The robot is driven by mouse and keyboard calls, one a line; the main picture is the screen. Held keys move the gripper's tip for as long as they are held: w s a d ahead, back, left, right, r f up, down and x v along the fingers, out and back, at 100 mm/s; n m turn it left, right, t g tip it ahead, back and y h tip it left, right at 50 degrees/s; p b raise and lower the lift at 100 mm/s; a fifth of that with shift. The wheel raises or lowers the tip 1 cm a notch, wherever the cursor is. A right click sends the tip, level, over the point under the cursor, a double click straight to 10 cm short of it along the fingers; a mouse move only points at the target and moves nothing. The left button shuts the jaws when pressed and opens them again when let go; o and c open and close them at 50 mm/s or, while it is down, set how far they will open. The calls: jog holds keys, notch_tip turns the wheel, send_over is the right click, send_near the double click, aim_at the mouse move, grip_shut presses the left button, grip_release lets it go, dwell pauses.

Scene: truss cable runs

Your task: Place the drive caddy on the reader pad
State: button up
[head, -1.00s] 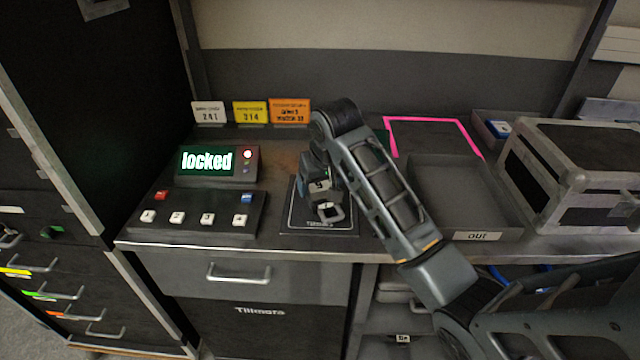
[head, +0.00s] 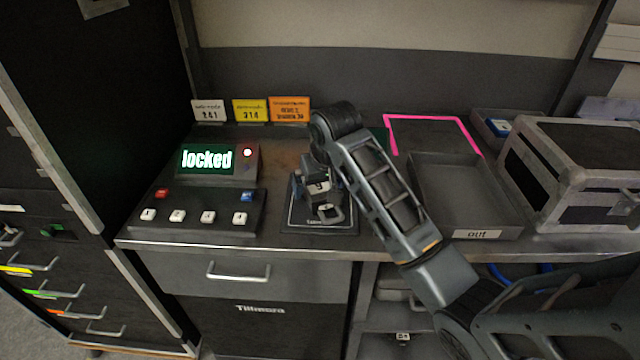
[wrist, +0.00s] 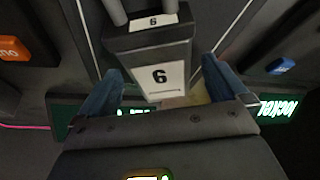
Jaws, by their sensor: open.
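The drive caddy (head: 330,213) is a small dark block with a handle and a white number label. It stands on the reader pad (head: 341,228), a dark square plate with a thin white outline, in the middle of the bench. In the wrist view the caddy (wrist: 150,45) shows its label, reading like a 6 or 9. My gripper (head: 314,176) is over the pad at the caddy. In the wrist view my gripper (wrist: 162,68) is open, one blue-grey finger on each side of the caddy, with gaps visible. My arm hides part of the pad's surroundings.
Left of the pad is a button panel (head: 195,212) with a display (head: 207,160) reading "locked" and a red light. To the right are an empty tray (head: 462,195) marked "out", a pink-outlined area (head: 432,133) and a hard case (head: 575,175). Cards stand behind.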

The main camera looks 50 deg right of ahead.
jog(key=p+v, duration=0.1)
jog(key=v, duration=1.1)
jog(key=shift+p, duration=0.3)
jog(key=s+a+f+n+t+y, duration=0.1)
jog(key=s+a+f+t, duration=0.1)
jog(key=a+f, duration=0.5)
jog(key=s+a+f+t+y, duration=0.1)
jog(key=s+a+f+t, duration=0.25)
jog(key=a, duration=0.65)
jog(key=s+a+f+t, duration=0.2)
jog(key=s+a, duration=0.3)
jog(key=s, duration=0.5)
jog(key=s+r+n+t, duration=0.1)
jog(key=s+r+n, duration=0.1)
jog(key=s+r, duration=0.3)
jog(key=s+r+n+t, duration=0.2)
jog(key=s+r, duration=0.3)
jog(key=s, duration=0.8)
jog(key=shift+s+d+r+n, duration=0.35)
jog(key=shift+d+r+n, duration=0.05)
jog(key=shift+d, duration=0.05)
